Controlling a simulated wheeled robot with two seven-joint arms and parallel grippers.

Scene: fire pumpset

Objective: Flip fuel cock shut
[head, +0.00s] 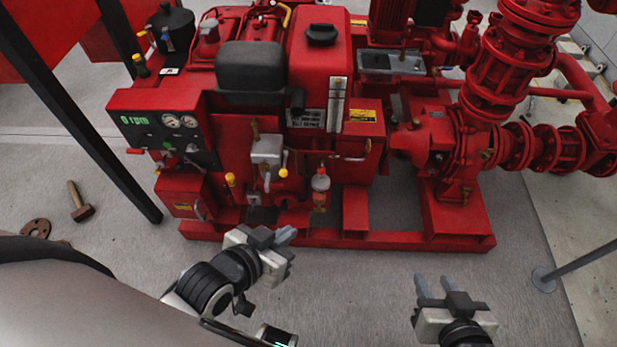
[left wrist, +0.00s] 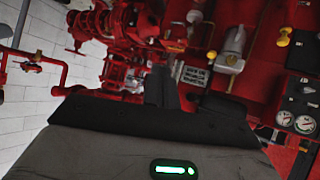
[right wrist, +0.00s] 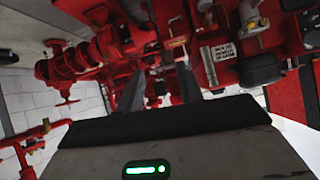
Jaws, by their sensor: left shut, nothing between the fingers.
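The red pumpset (head: 415,225) stands on a red base frame in the head view. A small brass-coloured pipe and fitting (head: 352,157) sits low on the engine front, below the red tank (head: 320,68); it may be the fuel cock, but its lever position is too small to tell. My left gripper (head: 287,236) is shut and empty, in front of the base frame and below that fitting, apart from it. It also shows in the left wrist view (left wrist: 160,85). My right gripper (head: 434,284) is open and empty, further right above the floor; its spread fingers show in the right wrist view (right wrist: 162,85).
The control panel (head: 165,125) with gauges is at the left. Yellow-knobbed levers (head: 285,160) and a small red bottle (head: 320,182) are on the engine front. Floor between my grippers is clear.

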